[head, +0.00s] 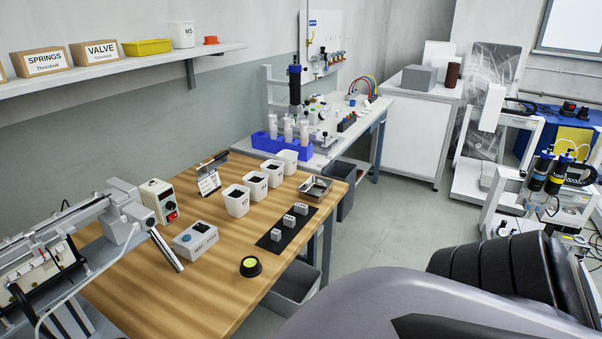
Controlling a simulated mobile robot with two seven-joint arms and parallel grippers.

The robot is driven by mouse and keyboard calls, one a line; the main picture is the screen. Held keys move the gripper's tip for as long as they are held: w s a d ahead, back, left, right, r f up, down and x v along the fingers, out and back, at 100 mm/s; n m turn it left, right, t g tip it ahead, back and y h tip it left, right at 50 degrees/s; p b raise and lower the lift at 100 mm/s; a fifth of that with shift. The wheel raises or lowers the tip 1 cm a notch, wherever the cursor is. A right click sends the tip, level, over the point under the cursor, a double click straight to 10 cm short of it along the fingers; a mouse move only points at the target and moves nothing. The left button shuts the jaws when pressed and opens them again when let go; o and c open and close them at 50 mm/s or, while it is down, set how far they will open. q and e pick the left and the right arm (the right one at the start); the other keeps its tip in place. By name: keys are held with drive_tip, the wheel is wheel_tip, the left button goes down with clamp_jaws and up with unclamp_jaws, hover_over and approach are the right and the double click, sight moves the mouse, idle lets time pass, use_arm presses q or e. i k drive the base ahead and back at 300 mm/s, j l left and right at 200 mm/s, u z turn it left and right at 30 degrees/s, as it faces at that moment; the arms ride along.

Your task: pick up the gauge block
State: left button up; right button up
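Three small grey blocks stand in a row on a black mat (287,233) near the right edge of the wooden table. They are the front block (277,235), the middle block (288,221) and the back block (301,209). Each seems to carry dark marks on its front, too small to read. I cannot tell from the marks which one is the gauge block. Neither of my grippers is in view. Part of my own body fills the bottom right and covers the floor there.
White cups (236,207) stand behind the mat, with a metal tray (315,186) at the table's far corner. A rail machine (70,245) is left. The front wood is clear.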

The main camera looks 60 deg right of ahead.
sight(288, 221)
drive_tip(key=z, duration=1.75)
drive_tip(key=u, duration=0.9)
drive_tip(key=i+l+u, duration=0.1)
drive_tip(key=l+u, duration=0.55)
drive_tip(key=u, duration=0.15)
drive_tip(key=l+u, duration=0.35)
drive_tip(key=l, duration=0.45)
drive_tip(key=k+l+u, duration=0.1)
drive_tip(key=l+u, duration=0.2)
drive_tip(key=l, duration=0.85)
drive_tip(key=k+l+u, duration=0.1)
drive_tip(key=l, duration=0.3)
